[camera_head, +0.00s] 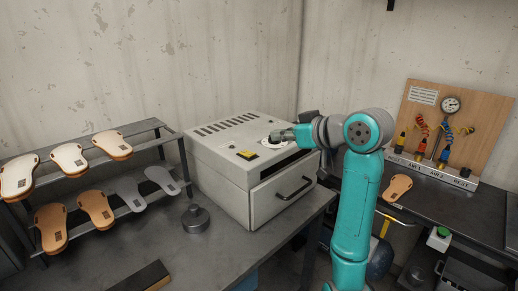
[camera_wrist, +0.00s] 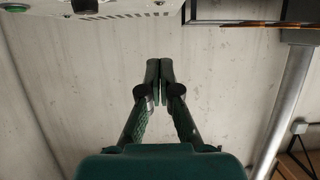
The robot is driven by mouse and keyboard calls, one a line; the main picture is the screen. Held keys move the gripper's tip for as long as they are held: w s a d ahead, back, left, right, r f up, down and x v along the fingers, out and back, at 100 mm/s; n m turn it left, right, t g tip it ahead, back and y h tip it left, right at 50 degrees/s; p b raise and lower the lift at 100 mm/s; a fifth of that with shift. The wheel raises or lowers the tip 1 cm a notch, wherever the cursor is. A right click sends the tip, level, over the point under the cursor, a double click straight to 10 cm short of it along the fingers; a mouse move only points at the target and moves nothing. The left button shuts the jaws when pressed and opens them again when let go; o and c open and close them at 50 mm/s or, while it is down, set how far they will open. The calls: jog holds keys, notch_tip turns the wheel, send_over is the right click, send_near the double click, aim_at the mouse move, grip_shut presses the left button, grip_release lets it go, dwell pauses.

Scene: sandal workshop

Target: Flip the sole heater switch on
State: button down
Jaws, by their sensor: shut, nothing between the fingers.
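The sole heater is a pale grey box (camera_head: 222,160) on the bench, with vent slots on top and a black-handled front drawer. A yellow label (camera_head: 247,154) and a small dark part lie on its top; I cannot tell in the head view which part is the switch. In the wrist view my gripper (camera_wrist: 160,73) is shut and empty. A pale panel at that view's top left carries a green round part (camera_wrist: 15,8) and a black part (camera_wrist: 85,6), apart from the fingertips.
A rack of soles and sandals (camera_head: 112,160) stands left of the heater. A round metal weight (camera_head: 196,219) sits on the bench (camera_head: 205,262) before it. A second bench at right holds a tool board (camera_head: 462,108), a tan sole (camera_head: 397,187) and a green button (camera_head: 442,232).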

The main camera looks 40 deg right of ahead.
dwell(0.3)
send_over(256, 160)
jog(key=f, duration=0.4)
jog(key=shift+w, duration=0.35)
jog(key=shift+s+f, duration=0.15)
jog(key=shift+f, duration=0.4)
jog(key=shift+s+f, duration=0.15)
jog(key=shift+f, duration=0.4)
jog(key=shift+s+f, duration=0.1)
jog(key=shift+f, duration=0.6)
jog(key=shift+f, duration=0.3)
jog(key=shift+r, duration=0.1)
jog(key=shift+r, duration=0.7)
jog(key=shift+r, duration=0.1)
